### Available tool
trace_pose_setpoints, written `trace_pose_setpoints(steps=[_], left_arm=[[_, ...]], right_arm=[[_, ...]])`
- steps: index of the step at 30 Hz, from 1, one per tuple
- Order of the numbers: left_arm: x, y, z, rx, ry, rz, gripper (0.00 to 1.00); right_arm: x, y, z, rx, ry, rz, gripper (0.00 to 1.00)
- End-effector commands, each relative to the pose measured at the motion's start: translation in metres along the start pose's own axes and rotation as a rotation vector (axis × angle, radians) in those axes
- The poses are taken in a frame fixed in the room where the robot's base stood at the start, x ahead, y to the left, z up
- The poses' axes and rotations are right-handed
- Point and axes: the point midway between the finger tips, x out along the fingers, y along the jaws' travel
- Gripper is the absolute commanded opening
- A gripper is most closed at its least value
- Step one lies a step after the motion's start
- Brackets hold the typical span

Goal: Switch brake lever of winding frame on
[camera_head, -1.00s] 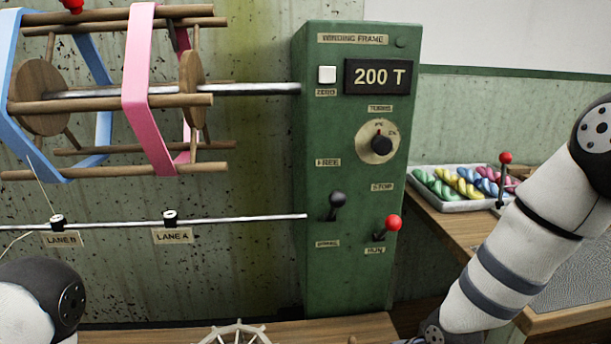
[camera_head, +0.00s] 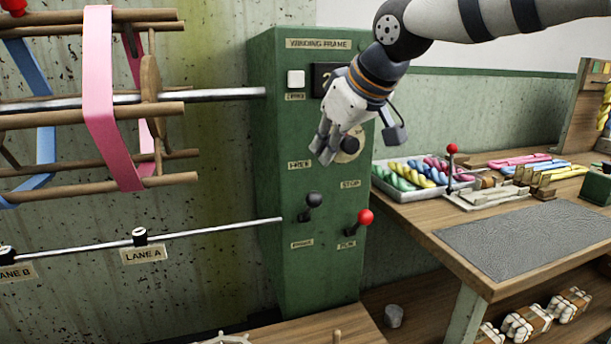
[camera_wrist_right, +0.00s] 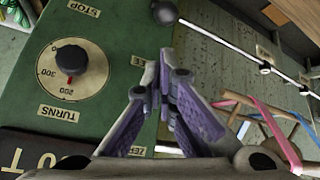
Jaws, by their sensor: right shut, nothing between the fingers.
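The green winding frame panel (camera_head: 275,130) stands at the centre of the head view. Its brake lever (camera_head: 314,199) has a black knob and sits between the FREE label above and a lower label that looks like BRAKE; the knob tilts up. The knob also shows at the top of the right wrist view (camera_wrist_right: 165,12). My right gripper (camera_head: 324,155) is shut and empty, above the lever and apart from it, fingers pointing down. It covers part of the counter and turns dial. The fingers also show in the right wrist view (camera_wrist_right: 168,75). My left gripper is out of view.
A red-knobbed STOP/RUN lever (camera_head: 365,216) is close to the right of the brake lever. The turns dial (camera_wrist_right: 75,70) is beside my fingers. A reel with pink ribbon (camera_head: 99,100) and a rod (camera_head: 200,231) lie left. A table with a skein tray (camera_head: 400,198) stands right.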

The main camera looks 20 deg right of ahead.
Motion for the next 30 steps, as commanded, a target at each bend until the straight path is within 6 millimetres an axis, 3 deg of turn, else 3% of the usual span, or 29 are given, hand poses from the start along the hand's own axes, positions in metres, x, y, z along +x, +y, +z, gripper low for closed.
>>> trace_pose_setpoints(steps=[4,16,30], left_arm=[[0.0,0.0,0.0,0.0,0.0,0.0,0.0],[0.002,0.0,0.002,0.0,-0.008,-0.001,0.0],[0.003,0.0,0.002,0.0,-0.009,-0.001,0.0]], right_arm=[[0.016,-0.001,0.001,-0.002,-0.003,-0.001,0.0],[0.09,-0.001,0.001,0.0,-0.001,-0.002,0.0],[0.1,-0.001,0.0,-0.001,0.001,0.0,0.0]])
